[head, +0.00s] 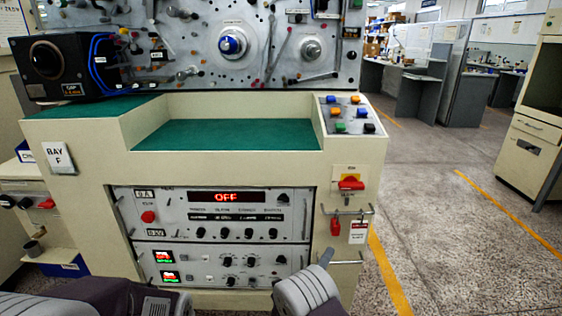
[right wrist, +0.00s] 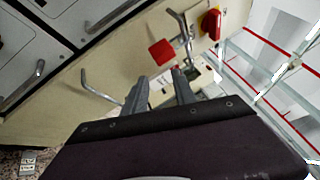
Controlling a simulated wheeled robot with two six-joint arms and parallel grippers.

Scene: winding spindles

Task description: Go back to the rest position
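My right gripper shows at the lower middle of the head view (head: 326,257), low in front of the cream machine cabinet (head: 85,200). In the right wrist view, its two grey fingers (right wrist: 160,80) are apart with nothing held between them. They point toward the cabinet front with the red padlock (right wrist: 162,52). I cannot tell how far they are from it. My left arm enters at the bottom left of the head view; its fingers are not seen. The winding machine's upright panel stands behind, with a blue-centred spindle (head: 233,44) and a grey spindle (head: 311,48).
The cabinet front bears a control panel reading OFF (head: 227,197), a red rotary switch (head: 351,184), a bar handle (head: 345,262) and a white tag (head: 358,233). The green recessed worktop (head: 228,134) is bare. Speckled floor (head: 450,200) is open to the right, before a beige cabinet (head: 530,150).

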